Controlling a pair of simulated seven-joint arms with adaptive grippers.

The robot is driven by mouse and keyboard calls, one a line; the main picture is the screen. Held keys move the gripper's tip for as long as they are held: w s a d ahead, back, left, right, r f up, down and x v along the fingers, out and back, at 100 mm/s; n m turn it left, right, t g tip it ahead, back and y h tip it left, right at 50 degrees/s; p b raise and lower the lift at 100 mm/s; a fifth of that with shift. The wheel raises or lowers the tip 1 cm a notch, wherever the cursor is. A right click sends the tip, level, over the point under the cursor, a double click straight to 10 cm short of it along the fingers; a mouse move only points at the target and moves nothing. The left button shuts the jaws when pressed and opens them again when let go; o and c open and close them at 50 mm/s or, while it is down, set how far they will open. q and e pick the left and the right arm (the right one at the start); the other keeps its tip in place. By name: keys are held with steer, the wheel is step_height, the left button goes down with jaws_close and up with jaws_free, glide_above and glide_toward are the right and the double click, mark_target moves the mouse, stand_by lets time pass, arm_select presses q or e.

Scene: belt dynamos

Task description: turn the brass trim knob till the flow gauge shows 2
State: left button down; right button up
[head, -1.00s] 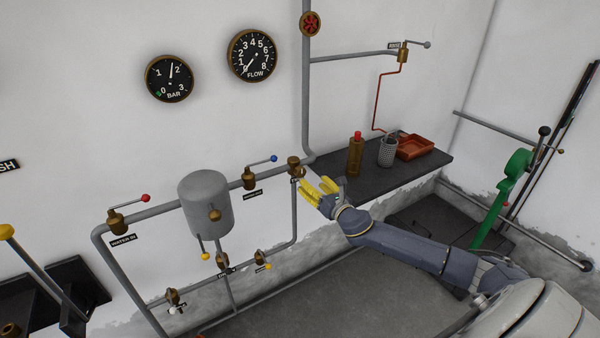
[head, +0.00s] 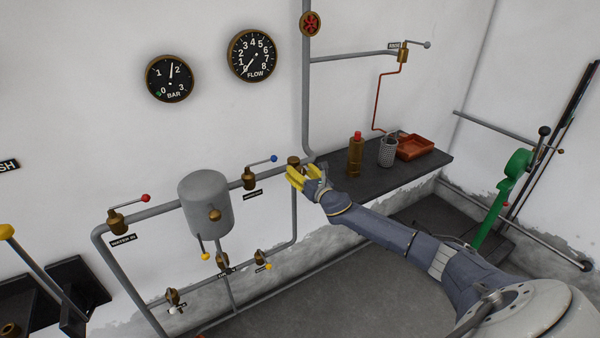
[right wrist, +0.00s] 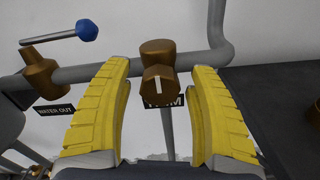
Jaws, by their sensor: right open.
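The brass trim knob (right wrist: 157,84) shows in the right wrist view, with a white line across its face standing close to upright; the "TRIM" label below it is partly covered. In the head view only the brass top of its fitting (head: 293,160) shows above my fingers. My right gripper (head: 298,178) is open. Its two yellow fingers (right wrist: 160,98) stand to the left and right of the knob in the right wrist view, with a gap on each side. The flow gauge (head: 252,55) has its needle pointing lower left, near 0. My left gripper is out of view.
The bar gauge (head: 171,79) reads between 1 and 2. The blue-tipped water-out lever (right wrist: 75,33) is left of the knob. A dark shelf (head: 335,170) at right holds a brass bottle (head: 355,155), a grey perforated cup (head: 387,152) and an orange tray (head: 416,147).

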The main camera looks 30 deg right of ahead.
steer(key=shift+c, duration=0.5)
jaws_close()
steer(key=shift+m, duration=0.3)
steer(key=m, duration=0.6)
steer(key=shift+r+m, duration=0.1)
steer(key=shift+m, duration=0.2)
steer(key=m, duration=0.6)
steer(key=shift+d, duration=0.15)
steer(key=shift+m, duration=0.4)
